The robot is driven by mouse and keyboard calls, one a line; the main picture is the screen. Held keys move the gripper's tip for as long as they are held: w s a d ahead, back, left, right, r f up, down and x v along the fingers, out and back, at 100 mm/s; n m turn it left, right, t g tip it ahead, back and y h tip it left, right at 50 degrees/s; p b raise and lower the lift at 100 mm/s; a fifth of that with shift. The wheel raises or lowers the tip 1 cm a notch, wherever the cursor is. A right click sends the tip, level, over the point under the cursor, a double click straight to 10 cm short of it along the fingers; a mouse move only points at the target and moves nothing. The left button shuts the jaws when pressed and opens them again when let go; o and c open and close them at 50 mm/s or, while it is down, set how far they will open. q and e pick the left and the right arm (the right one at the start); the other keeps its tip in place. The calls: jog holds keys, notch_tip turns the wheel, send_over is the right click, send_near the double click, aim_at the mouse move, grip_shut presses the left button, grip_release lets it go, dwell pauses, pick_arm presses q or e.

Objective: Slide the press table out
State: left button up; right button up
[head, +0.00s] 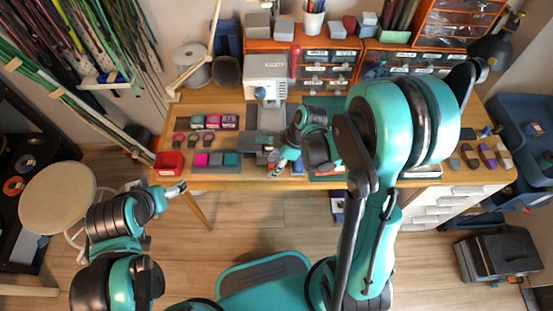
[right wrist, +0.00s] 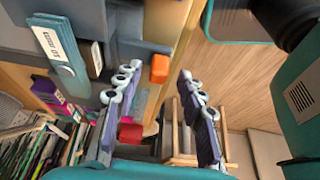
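The press (head: 266,80) is a pale grey machine with a red lever at the back middle of the wooden table. A grey slab (head: 268,117), probably the press table, lies in front of it; my right arm partly hides this area. My right gripper (head: 277,168) is at the table's front edge, just before the grey parts. In the right wrist view its fingers (right wrist: 160,95) are apart, with a small orange block (right wrist: 159,68) beyond the gap. Contact cannot be told. My left gripper (head: 180,189) is off the front left of the table, away from the press; its fingers are too small to read.
A red bin (head: 168,163) and trays of coloured pieces (head: 215,159) stand on the table left of the press. Drawer units (head: 328,68) line the back. A labelled teal tag on a grey block (right wrist: 62,55) shows in the right wrist view. A round stool (head: 58,196) stands left.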

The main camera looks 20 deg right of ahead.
jog(key=v, duration=1.2)
jog(key=shift+s+a, duration=0.1)
jog(key=shift+s, duration=0.05)
jog(key=s+r+m+t+h, duration=0.4)
jog(key=s+m, duration=0.3)
jog(key=m, duration=0.7)
jog(key=shift+r+m+t, duration=0.4)
jog(key=shift+r+t, duration=0.4)
jog(key=shift+t, duration=0.1)
